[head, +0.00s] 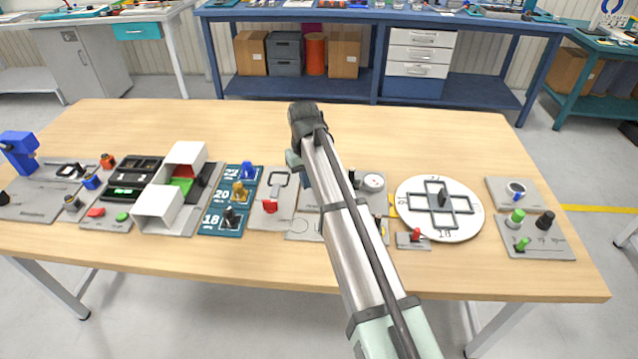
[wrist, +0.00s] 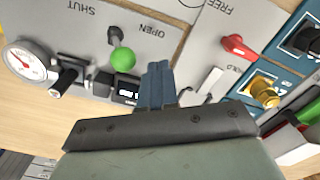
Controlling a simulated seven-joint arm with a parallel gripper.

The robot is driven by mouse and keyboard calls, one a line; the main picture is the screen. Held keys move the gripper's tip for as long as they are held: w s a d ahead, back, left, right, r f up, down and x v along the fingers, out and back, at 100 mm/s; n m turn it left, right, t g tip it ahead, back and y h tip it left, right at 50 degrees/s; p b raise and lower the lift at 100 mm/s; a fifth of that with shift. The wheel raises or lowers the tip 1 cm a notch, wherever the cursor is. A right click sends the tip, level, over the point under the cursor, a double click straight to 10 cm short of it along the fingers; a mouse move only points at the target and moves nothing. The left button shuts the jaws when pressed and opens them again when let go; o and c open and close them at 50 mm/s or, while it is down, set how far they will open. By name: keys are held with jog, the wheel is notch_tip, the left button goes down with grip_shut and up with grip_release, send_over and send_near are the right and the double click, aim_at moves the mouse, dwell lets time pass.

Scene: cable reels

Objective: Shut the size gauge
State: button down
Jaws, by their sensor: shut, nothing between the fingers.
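The size gauge is a grey plate (wrist: 185,12) with a round white dial (wrist: 28,62), a black post beside it and a green ball knob (wrist: 122,60) on a short stem. The words SHUT and OPEN are printed on the plate, and the knob stands between them, closer to OPEN. A small dark display (wrist: 127,88) sits by the knob. In the head view the dial (head: 373,182) shows right of my arm, which hides much of the plate. My gripper (wrist: 158,68) is shut and empty, right of the green knob and apart from it in the picture. Its fingertips are hidden in the head view.
A plate with a red handle (wrist: 238,45) marked FREE and HOLD lies beside the gauge. Blue numbered plates with coloured knobs (head: 239,190) and a white box (head: 158,208) stand left. A round white turntable (head: 460,218) is right. The back of the wooden table (head: 210,120) is clear.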

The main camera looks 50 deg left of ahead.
jog(key=shift+f, duration=0.15)
jog(key=shift+f, duration=0.95)
jog(key=shift+w+d, duration=0.1)
jog(key=shift+w+d, duration=1.6)
jog(key=shift+s+a, duration=0.15)
jog(key=shift+s+a, duration=0.25)
jog(key=shift+a, duration=0.05)
jog(key=shift+r, duration=0.1)
